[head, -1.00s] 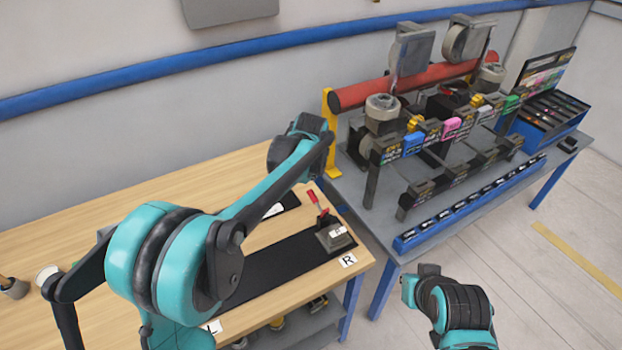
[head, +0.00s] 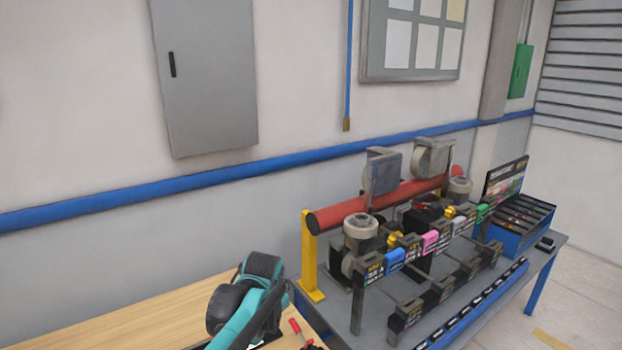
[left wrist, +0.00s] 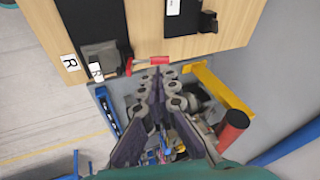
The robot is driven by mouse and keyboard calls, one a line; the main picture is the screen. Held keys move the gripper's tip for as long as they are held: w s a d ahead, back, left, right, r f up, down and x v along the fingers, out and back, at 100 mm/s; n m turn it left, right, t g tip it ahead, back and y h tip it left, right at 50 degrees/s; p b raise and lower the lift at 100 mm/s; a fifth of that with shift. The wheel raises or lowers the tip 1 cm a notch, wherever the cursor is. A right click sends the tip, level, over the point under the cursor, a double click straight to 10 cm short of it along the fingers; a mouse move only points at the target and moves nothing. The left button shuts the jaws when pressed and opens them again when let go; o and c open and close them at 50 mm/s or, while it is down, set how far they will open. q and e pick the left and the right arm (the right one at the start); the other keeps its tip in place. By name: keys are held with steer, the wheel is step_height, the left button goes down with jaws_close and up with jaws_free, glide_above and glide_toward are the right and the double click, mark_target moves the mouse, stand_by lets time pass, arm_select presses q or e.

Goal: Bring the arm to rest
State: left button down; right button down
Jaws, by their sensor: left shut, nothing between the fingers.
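My left arm shows at the bottom of the head view, its teal and black links (head: 245,300) over the wooden table. Its fingers cannot be made out there. In the left wrist view my left gripper (left wrist: 155,88) is shut and empty, its fingertips together. In that view it appears over the grey bench, close to the table's edge and the red-handled clamp (left wrist: 143,64). I cannot tell the exact gap. My right gripper is not in view.
The grey bench (head: 345,320) carries a red tube (head: 390,200), a yellow post (head: 309,260), wheels and brackets. A blue bin (head: 525,225) stands at its far end. The wooden table (head: 130,318) is at lower left. A wall cabinet (head: 205,80) hangs above.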

arm_select(q)
steer(key=s+a+f+n+b, duration=0.2)
steer(key=s+f+n, duration=0.1)
steer(key=s, duration=0.5)
steer(key=s+a+f+n+t+b, duration=0.1)
steer(key=s+a+f+n+b, duration=0.1)
steer(key=s, duration=0.6)
steer(key=s+a+f+n+t+b, duration=0.1)
steer(key=s+a+f+n, duration=0.3)
steer(key=s, duration=0.5)
steer(key=shift+f+b, duration=0.6)
steer(key=shift+f, duration=0.25)
